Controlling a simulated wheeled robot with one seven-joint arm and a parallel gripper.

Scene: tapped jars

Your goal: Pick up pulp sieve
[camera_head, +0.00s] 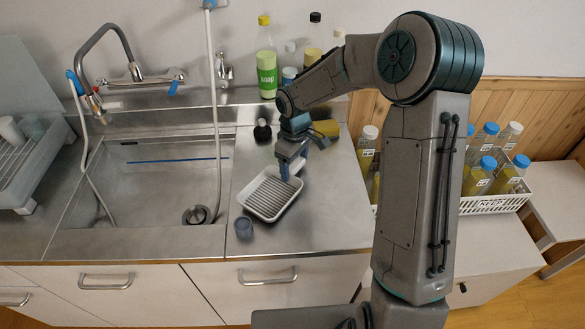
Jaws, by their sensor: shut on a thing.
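My gripper (290,168) points down over the back right part of a white ribbed tray (251,207) on the steel counter right of the sink.
A dark round-topped item (262,131), a yellow sponge (327,128) and a green soap bottle (266,62) are behind. The sink (150,190) is left. A white crate (497,204) of bottles is right.

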